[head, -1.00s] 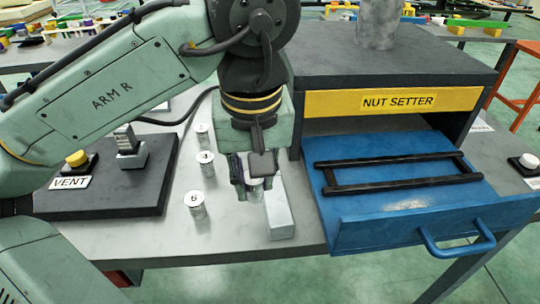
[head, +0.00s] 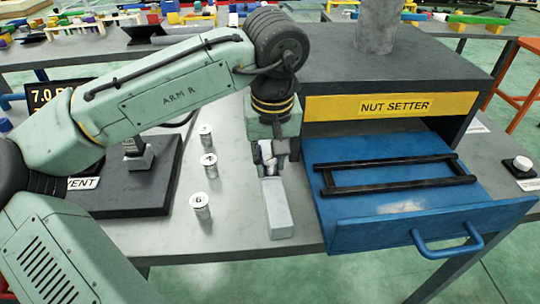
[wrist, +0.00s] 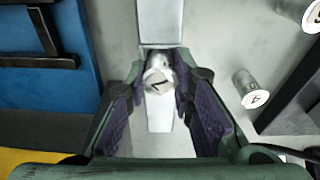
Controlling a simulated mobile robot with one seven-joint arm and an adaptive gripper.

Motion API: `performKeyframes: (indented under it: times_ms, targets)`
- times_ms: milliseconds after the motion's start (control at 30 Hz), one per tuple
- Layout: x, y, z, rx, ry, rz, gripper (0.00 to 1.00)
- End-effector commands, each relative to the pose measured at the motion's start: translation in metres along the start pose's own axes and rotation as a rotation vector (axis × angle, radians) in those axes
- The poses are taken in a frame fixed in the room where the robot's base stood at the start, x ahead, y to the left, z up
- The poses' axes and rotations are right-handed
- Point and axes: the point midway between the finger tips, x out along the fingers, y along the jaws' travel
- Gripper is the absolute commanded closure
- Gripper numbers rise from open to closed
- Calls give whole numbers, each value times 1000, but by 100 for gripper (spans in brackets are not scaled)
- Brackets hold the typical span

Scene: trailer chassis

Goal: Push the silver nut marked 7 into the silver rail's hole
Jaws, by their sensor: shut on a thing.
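The silver nut marked 7 (wrist: 159,80) is between my gripper's fingertips (wrist: 159,85) in the wrist view, with its numbered face towards the camera. It also shows in the head view (head: 266,151). My gripper (head: 269,158) is shut on it, at the far end of the silver rail. The rail (head: 277,212) is a pale block lying lengthwise on the bench. In the wrist view the rail (wrist: 160,20) passes behind the nut. The rail's hole is not visible, and I cannot tell whether the nut touches the rail.
Other silver nuts stand left of the rail: one marked 6 (head: 200,206), one marked 4 (head: 208,165) and one farther back (head: 205,136). An open blue drawer (head: 400,205) under the nut setter (head: 394,106) lies close on the right. A dark plate (head: 135,183) lies left.

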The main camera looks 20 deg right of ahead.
Motion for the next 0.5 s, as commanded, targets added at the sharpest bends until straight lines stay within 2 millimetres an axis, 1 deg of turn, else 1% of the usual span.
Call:
performKeyframes:
  times_ms: [500]
  targets:
    - [15, 0, 3, 2, -5, -2, 100]
